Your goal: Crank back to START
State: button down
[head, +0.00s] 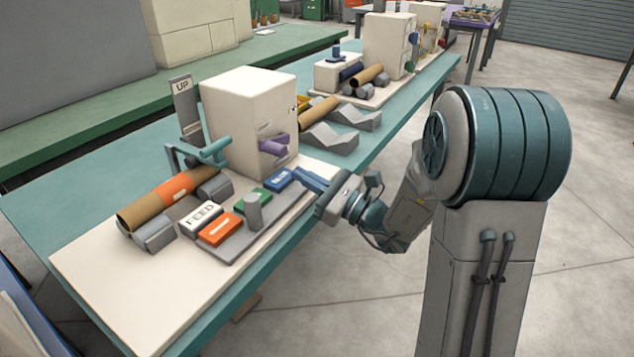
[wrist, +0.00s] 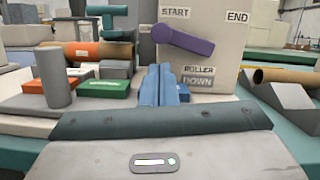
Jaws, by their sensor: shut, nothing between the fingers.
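The purple crank (head: 275,147) is on the front face of a cream box (head: 225,110). In the wrist view the purple crank (wrist: 186,40) lies below the START label (wrist: 175,13), slanting slightly down to the right. The END label (wrist: 237,17) is at the face's upper right, and ROLLER DOWN (wrist: 198,75) is below the crank. My gripper (head: 300,176) is shut and empty, its blue fingers side by side. In the wrist view the fingertips (wrist: 161,70) are in front of the box face, below the crank and apart from it.
Left of my gripper are blue (head: 278,179), green (head: 255,202) and orange (head: 220,231) blocks and an upright grey cylinder (head: 253,211). A brown tube with an orange band (head: 174,188) lies on grey rollers behind. Grey V-shaped blocks (head: 330,138) stand beyond the box.

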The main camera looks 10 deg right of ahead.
jog(key=x, duration=0.5)
jog(key=shift+s, duration=0.1)
jog(key=shift+r+p, duration=0.4)
jog(key=shift+r, duration=0.3)
jog(key=shift+f, duration=0.1)
